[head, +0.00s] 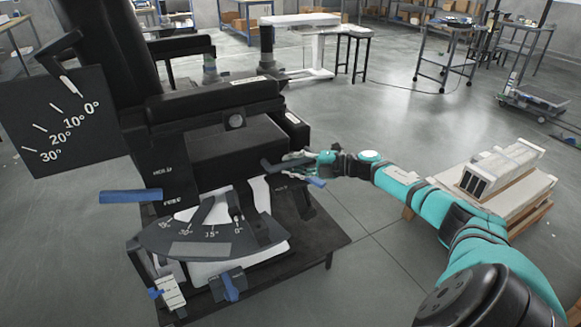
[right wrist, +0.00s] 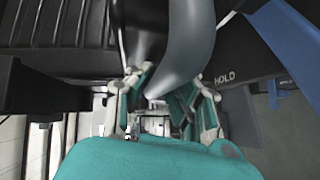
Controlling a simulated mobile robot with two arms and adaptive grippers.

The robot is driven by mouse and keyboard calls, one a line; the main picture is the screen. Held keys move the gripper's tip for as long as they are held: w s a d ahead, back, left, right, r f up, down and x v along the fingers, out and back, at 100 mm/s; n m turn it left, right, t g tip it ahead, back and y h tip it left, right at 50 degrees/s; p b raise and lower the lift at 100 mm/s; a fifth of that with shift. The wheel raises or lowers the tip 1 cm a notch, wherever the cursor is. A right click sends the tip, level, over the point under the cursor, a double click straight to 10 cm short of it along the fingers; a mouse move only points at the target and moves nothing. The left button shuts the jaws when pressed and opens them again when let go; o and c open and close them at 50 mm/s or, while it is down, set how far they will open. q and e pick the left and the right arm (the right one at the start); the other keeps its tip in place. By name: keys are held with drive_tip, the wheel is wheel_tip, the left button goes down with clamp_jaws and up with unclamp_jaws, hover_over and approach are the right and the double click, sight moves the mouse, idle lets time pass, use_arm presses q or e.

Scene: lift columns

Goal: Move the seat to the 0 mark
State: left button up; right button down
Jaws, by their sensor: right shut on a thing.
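The black seat (head: 210,101) belongs to a chair on a dark platform. Below it is a curved scale (head: 220,240) with a 0° mark at its right end. My right gripper (head: 297,164) is at the chair's right side, shut on a dark handle (head: 276,167). In the right wrist view, the curved grey handle (right wrist: 186,45) passes between the fingers, and its far part is hidden. My left gripper is not in view.
A blue lever (head: 130,196) sticks out left by the HOLD and FREE labels. Another angle scale (head: 62,125) hangs at the upper left. A pallet with white boxes (head: 500,170) stands right of the arm. Open floor lies beyond; tables and a cart (head: 445,60) are far off.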

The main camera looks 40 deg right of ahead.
drive_tip(key=shift+w+d+r, duration=0.1)
drive_tip(key=shift+d+r, duration=0.25)
drive_tip(key=c, duration=1.4)
unclamp_jaws()
drive_tip(key=shift+o, duration=1)
drive_tip(key=shift+d+f, duration=0.1)
drive_tip(key=shift+f, duration=0.1)
drive_tip(key=v, duration=1.2)
